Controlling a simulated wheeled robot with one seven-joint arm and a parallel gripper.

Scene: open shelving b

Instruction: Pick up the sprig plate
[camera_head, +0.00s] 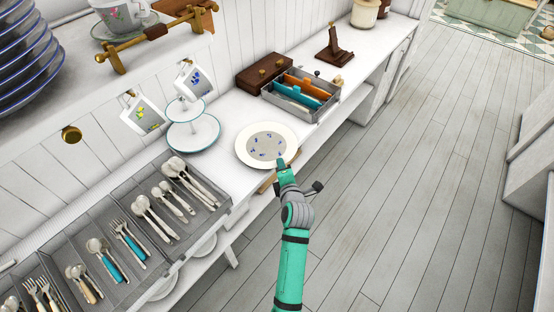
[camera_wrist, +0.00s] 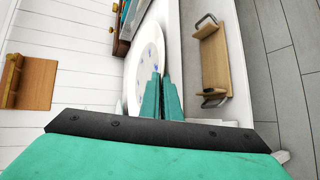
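The sprig plate (camera_head: 267,145) is a round white plate with a cream rim and small blue sprigs in its grey-looking centre. It is at the front edge of the white counter in the head view. It also shows edge-on in the wrist view (camera_wrist: 147,60). My gripper (camera_head: 283,165) is at the plate's near right rim. In the wrist view my teal fingers (camera_wrist: 163,85) are close together, one over the plate's face and one outside its rim. They look shut on the rim, and they hide that part of it.
A two-tier stand (camera_head: 192,133) is left of the plate, with a grey cutlery tray (camera_head: 110,215) nearer. A grey box (camera_head: 303,95) of coloured items stands behind. Two patterned mugs hang on the wall. A wooden handled piece (camera_wrist: 209,60) is below the counter edge. The floor at right is clear.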

